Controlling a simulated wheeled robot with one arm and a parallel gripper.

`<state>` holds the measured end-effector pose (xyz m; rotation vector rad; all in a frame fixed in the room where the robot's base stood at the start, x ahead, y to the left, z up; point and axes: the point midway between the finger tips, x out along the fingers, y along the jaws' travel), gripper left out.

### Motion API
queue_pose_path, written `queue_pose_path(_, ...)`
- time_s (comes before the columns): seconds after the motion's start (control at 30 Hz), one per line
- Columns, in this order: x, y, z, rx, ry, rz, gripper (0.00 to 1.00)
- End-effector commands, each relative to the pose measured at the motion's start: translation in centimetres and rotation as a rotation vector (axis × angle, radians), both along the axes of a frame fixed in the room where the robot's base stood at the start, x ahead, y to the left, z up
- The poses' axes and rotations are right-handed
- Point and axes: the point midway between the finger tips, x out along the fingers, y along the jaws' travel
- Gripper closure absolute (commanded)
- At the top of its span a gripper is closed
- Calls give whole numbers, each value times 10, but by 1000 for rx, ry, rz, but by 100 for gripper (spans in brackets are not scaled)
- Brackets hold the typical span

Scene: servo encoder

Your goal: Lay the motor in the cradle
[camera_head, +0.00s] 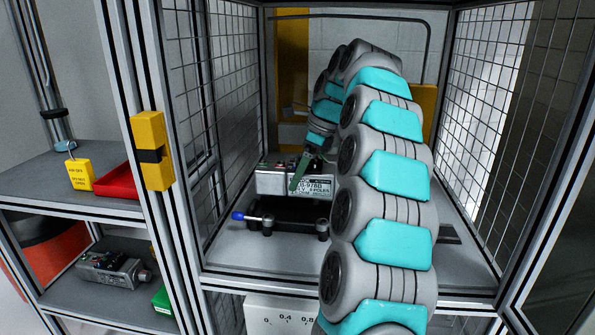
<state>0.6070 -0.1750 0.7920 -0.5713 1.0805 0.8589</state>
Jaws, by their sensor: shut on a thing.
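The motor (270,183) is a grey box-shaped body with a white printed label and reddish parts on top. It is over the dark cradle (285,216) inside the mesh cage; I cannot tell whether it touches the cradle. The cradle is a black fixture with a blue-handled lever at its left and short posts at its front. My gripper (301,172) is shut on the motor, with a green finger across its front face. My arm hides the right end of the motor and part of the cradle.
Mesh walls (515,130) and aluminium posts enclose the grey cage floor (235,252). Left shelves hold a yellow padlock-like tag (79,175), a red tray (118,183) and another grey motor-like unit (112,268). A yellow box (152,150) is on the left post.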

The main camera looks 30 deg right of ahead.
Motion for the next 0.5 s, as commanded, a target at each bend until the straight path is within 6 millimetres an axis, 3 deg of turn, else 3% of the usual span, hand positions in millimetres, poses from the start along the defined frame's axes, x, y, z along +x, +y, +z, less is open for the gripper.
queue_pose_path(0.2,-1,0,-21,1,-2,0,100)
queue_pose_path(0.5,0,0,-35,-1,-4,-1,100)
